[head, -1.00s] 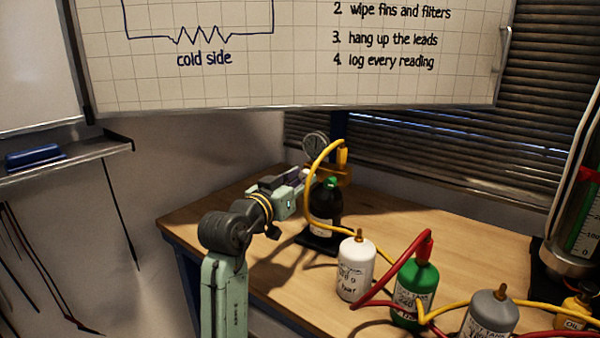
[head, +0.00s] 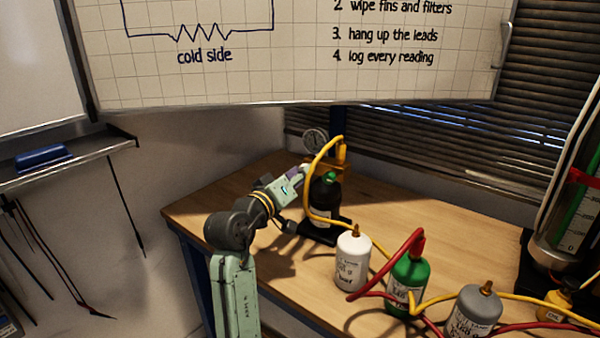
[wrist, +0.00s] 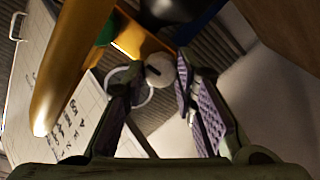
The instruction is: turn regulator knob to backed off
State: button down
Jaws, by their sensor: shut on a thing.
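The regulator is a brass-yellow block (head: 343,170) on top of a dark bottle (head: 324,196), with a round gauge (head: 315,139) above it. The regulator knob (wrist: 160,70) is a small grey round piece with a dark slot, seen in the wrist view. My gripper (wrist: 158,72) has its two purple-padded fingers on either side of the knob and is shut on it at the fingertips. In the head view my gripper (head: 299,173) is at the left side of the regulator, and the knob is hidden there.
A yellow hose (head: 310,185) loops from the regulator close to my gripper and looms large in the wrist view (wrist: 65,65). The table's left part (head: 215,205) is clear.

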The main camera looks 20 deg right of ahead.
dwell(0.3)
jog(key=c, duration=1.3)
grip_release()
jog(key=v, duration=1.2)
